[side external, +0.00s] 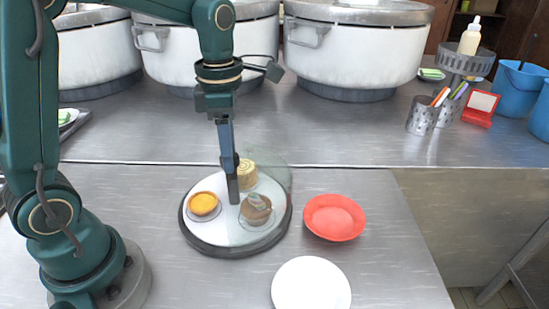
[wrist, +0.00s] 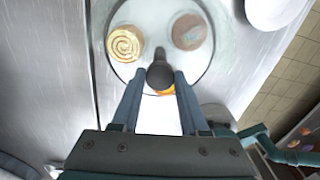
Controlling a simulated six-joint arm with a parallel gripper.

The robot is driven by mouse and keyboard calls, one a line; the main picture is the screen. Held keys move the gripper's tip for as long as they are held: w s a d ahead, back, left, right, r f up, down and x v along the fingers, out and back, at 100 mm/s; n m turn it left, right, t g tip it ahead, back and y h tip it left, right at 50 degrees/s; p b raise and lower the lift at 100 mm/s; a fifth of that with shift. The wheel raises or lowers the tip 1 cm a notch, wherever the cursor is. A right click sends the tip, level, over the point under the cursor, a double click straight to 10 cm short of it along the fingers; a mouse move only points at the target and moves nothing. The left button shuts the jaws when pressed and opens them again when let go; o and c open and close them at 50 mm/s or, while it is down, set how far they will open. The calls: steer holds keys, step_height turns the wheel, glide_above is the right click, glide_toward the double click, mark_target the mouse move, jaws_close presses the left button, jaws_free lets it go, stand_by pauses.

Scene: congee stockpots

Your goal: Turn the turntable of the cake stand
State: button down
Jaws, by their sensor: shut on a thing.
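The cake stand (side external: 188,240) is a round white turntable (side external: 222,232) on a dark base, with a clear curved cover (side external: 280,182) over its right side. On it are an orange tart (side external: 202,203), a yellow spiral roll (side external: 247,172) and a brown cake (side external: 256,212). The roll (wrist: 125,43) and brown cake (wrist: 190,31) also show in the wrist view. My gripper (side external: 229,158) points down over the middle. Its fingers are shut on a dark upright handle (wrist: 160,74), which hides part of the tart in the wrist view.
A red plate (side external: 334,217) lies close to the stand's right, and a white plate (side external: 311,285) lies in front. Large white stockpots (side external: 345,50) stand behind on the raised counter, with perforated cups (side external: 422,115) of pens at the right.

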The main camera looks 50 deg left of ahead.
steer(key=shift+n, duration=3.8)
steer(key=shift+c, duration=2.1)
jaws_free()
steer(key=shift+r, duration=0.1)
steer(key=shift+r, duration=2.55)
